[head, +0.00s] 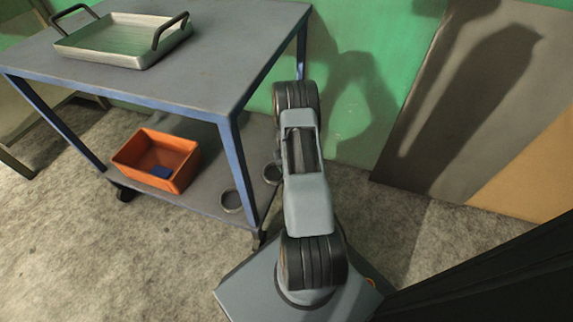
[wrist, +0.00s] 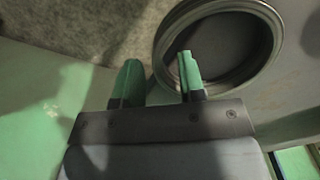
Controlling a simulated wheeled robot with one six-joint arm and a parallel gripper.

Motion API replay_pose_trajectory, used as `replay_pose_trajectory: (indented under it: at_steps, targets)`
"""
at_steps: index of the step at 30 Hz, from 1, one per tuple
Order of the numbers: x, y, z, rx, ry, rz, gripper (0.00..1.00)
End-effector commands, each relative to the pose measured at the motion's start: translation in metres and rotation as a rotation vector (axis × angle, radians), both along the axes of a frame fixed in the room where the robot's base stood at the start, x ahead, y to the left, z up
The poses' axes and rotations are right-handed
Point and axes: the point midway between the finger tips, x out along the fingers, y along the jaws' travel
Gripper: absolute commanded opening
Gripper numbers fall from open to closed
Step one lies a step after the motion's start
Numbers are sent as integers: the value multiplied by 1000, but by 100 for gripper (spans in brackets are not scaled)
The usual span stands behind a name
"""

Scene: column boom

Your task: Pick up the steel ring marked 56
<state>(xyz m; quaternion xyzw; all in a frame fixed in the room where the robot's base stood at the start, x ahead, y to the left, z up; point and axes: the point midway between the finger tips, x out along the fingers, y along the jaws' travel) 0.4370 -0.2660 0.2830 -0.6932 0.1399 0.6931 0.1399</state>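Two grey steel rings lie on the cart's lower shelf in the head view, a nearer one (head: 232,210) and a farther one (head: 271,182) partly hidden by my arm. No number can be read on either. The wrist view shows one steel ring (wrist: 240,82) close up at the upper right. My gripper (wrist: 158,58) has its two green fingers apart with nothing held between them. The right finger overlaps the ring's left rim in the picture, and the left finger is outside the ring. I cannot tell whether it touches. My arm hides the gripper in the head view.
The blue-framed cart (head: 228,100) has a grey top above the lower shelf, and its corner post stands close to the rings. An orange bin (head: 185,172) with a blue item sits left on that shelf. A metal tray (head: 140,58) is on top. A green wall (head: 345,70) stands behind.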

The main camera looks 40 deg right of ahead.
Motion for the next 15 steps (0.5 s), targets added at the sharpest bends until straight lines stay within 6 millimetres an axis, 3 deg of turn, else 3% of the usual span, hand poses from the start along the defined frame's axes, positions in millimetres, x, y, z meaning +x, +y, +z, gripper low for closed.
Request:
replay_pose_trajectory:
  at_steps: [15]
  targets:
    - [0, 0, -7, 0, 0, 0, 36]
